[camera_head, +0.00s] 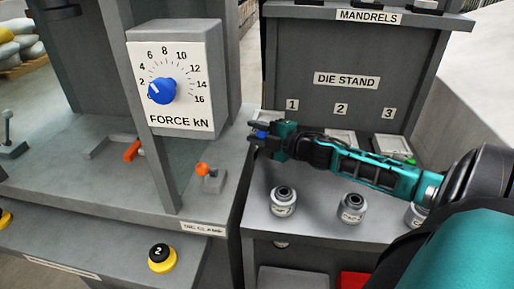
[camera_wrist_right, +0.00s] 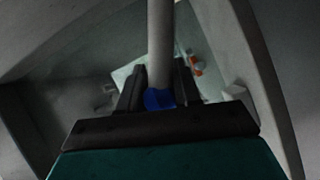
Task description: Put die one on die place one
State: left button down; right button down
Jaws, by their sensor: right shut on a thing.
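Three grey ring-shaped dies stand upright at the front of the stand: a left one (camera_head: 283,200), a middle one (camera_head: 351,208) and a right one (camera_head: 416,215), partly hidden by my arm. Their labels are too small to read. The label 1 (camera_head: 292,104) marks the left place under the DIE STAND sign; the place below it is mostly hidden by my right gripper. My right gripper (camera_head: 257,134) is at the stand's left edge, behind the left die and apart from it. It is shut on a blue thing (camera_wrist_right: 160,99), seen at the end of a grey rod. My left gripper is out of view.
Place two has a pale plate (camera_head: 341,137); place three (camera_head: 392,145) is partly hidden. A red thing (camera_head: 355,280) is at the bottom.

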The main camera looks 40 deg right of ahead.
jog(key=shift+f+b, duration=0.5)
jog(key=shift+f, duration=1.55)
jog(key=c, duration=1.2)
grip_release()
jog(key=shift+f, duration=0.3)
jog(key=shift+c, duration=0.2)
jog(key=o, duration=0.5)
jog(key=shift+c, duration=0.2)
jog(key=shift+r, duration=0.1)
